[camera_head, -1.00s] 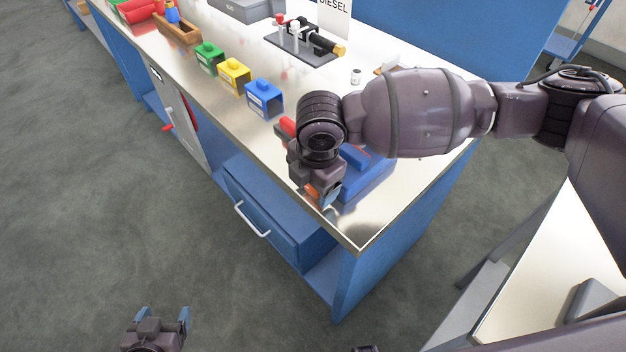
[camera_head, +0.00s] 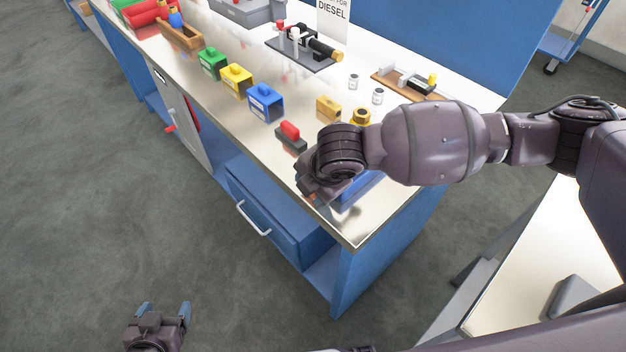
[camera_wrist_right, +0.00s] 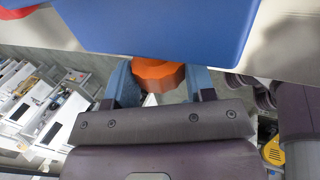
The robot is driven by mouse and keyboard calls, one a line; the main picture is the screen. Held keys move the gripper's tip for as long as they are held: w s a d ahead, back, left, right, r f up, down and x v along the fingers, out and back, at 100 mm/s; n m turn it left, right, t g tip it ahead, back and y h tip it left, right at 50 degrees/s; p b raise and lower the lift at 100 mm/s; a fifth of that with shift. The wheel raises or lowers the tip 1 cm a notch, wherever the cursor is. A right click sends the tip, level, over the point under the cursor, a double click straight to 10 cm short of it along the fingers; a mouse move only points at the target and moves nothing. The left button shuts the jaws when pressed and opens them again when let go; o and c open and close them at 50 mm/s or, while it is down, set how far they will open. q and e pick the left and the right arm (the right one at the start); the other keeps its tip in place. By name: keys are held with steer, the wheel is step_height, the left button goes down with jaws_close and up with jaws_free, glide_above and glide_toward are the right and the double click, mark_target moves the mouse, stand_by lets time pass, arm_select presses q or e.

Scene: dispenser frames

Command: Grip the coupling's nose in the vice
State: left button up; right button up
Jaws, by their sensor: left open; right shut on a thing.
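The blue vice (camera_head: 357,191) sits at the near corner of the bench, mostly hidden under my right arm. In the right wrist view a large blue body (camera_wrist_right: 165,25), apparently the vice, fills the top. My right gripper (camera_wrist_right: 158,78) is shut on an orange ribbed knob (camera_wrist_right: 157,72) just below that body. In the head view my right gripper (camera_head: 312,196) is largely hidden by its own wrist. I cannot tell for sure which part is the coupling; a brass ring-shaped piece (camera_head: 361,116) stands behind the vice. My left gripper (camera_head: 163,308) is open and empty over the floor.
A red-topped dark block (camera_head: 290,135) lies left of my right wrist. A brass-coloured block (camera_head: 328,107), two small white jars and a wooden tray (camera_head: 388,79) are behind. Blue (camera_head: 265,102), yellow (camera_head: 236,80) and green bins line the front edge. A black cylinder fixture (camera_head: 305,50) stands farther back.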

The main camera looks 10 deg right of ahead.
steer(key=shift+s+d+t, duration=0.1)
steer(key=shift+t, duration=0.2)
arm_select(q)
steer(key=shift+w+d+r, duration=0.1)
steer(key=shift+w+r, duration=0.3)
steer(key=shift+r, duration=0.2)
arm_select(e)
steer(key=shift+f+y, duration=0.1)
steer(key=shift+y, duration=0.2)
steer(key=o, duration=0.9)
arm_select(q)
steer(key=shift+w+r, duration=0.15)
